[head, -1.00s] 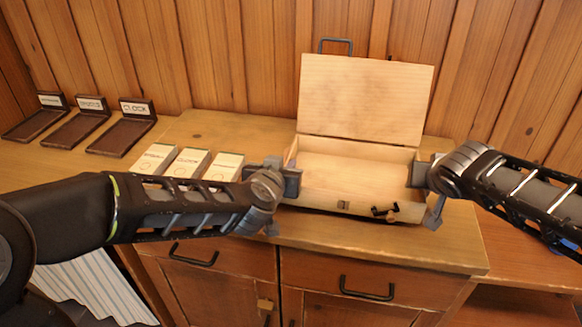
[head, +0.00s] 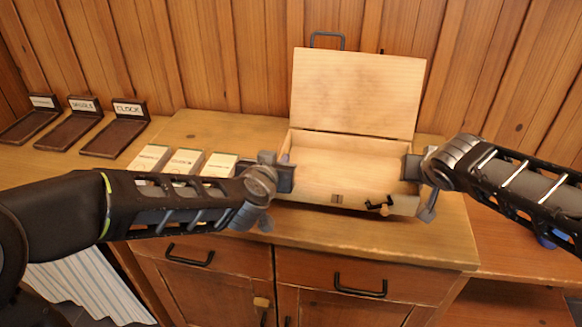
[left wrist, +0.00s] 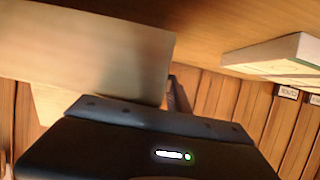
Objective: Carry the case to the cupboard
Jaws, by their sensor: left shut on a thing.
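The case (head: 338,198) is a pale wooden box on the cupboard top, its lid (head: 355,92) standing open against the back. Its inside looks empty. A black catch (head: 378,203) sits on its front. My left gripper (head: 284,176) is shut on the case's left wall; the jaws partly hide that wall. In the left wrist view a pale wooden panel of the case (left wrist: 90,45) fills the upper left. My right gripper (head: 413,168) is at the right wall, with one finger inside, and looks shut on it. The cupboard (head: 215,278) has drawers and doors below its top.
Three white boxes (head: 218,165) stand left of the case, close behind my left forearm. Three dark labelled stands (head: 115,138) are at the far left; one reads CLOCK. A plank wall (head: 225,60) closes the back. A lower wooden surface (head: 520,250) lies at the right.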

